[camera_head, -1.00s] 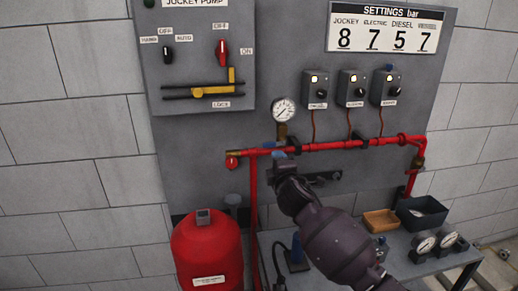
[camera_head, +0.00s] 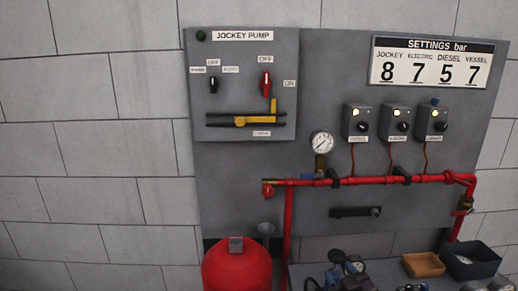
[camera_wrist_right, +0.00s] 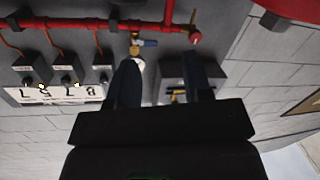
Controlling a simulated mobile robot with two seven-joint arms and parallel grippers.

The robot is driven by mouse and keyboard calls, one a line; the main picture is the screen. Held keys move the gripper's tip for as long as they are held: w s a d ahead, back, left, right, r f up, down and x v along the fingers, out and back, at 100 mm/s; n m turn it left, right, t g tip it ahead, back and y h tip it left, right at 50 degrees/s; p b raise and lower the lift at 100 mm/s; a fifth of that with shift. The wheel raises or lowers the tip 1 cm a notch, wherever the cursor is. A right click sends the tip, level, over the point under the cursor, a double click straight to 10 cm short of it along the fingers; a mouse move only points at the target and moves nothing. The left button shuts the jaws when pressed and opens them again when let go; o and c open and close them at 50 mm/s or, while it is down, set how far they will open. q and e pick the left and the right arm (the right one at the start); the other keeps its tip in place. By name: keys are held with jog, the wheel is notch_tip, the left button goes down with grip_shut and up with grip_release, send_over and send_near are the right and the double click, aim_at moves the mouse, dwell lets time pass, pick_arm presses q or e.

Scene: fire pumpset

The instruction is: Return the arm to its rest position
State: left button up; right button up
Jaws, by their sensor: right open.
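My left gripper is not in view.
A red tank (camera_head: 237,268) stands at lower left of the panel. A wooden tray (camera_head: 424,264) and a dark bin (camera_head: 471,262) are at lower right. The jockey pump box (camera_head: 245,85) and three switch boxes are above the pipe. The wall at left is clear.

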jog(key=s+d+f+m+g+h, duration=0.1)
jog(key=s+d+f, duration=0.3)
jog(key=s+f, duration=0.5)
jog(key=s+d+f+m+g+h, duration=0.2)
jog(key=s+f, duration=0.6)
jog(key=s, duration=0.8)
jog(key=shift+d+f+m+g, duration=0.4)
jog(key=shift+d+m+g, duration=0.4)
jog(key=shift+d+g, duration=0.15)
